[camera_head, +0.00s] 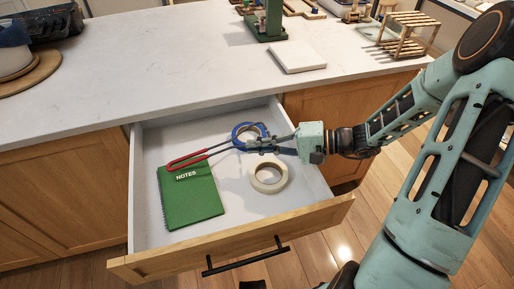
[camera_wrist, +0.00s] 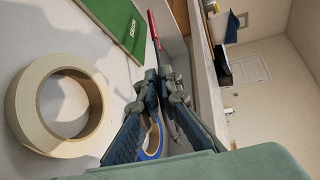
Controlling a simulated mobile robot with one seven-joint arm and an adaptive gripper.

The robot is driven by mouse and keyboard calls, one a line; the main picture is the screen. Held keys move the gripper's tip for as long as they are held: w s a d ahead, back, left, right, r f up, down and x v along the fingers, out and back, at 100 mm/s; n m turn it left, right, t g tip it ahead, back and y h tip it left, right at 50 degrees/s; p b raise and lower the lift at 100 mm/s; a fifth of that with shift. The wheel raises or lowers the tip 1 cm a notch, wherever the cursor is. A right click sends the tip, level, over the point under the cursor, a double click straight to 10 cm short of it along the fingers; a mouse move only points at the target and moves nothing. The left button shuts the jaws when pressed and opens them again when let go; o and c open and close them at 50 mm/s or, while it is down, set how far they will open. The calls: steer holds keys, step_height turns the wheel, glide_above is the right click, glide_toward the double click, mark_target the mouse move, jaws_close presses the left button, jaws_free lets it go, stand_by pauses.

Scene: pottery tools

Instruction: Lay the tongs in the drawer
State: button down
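The tongs (camera_head: 187,160), with red ends and grey metal arms, reach left from my gripper (camera_head: 258,145) over the open drawer (camera_head: 240,205). My gripper looks shut on their grey part, low over the drawer. In the wrist view the fingers (camera_wrist: 157,78) come together around the tongs, and the red end (camera_wrist: 153,25) points away. Part of the tongs is hidden by the fingers. I cannot tell whether the tongs touch the drawer floor or the notebook.
In the drawer lie a green notebook (camera_head: 190,197) at the left, a cream tape roll (camera_head: 268,178) at the right and a blue roll (camera_head: 240,130) behind my gripper. The worktop (camera_head: 170,65) stands above the drawer's back. A white slab (camera_head: 297,57) lies on it.

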steer(key=shift+f, duration=0.4)
steer(key=shift+f, duration=0.1)
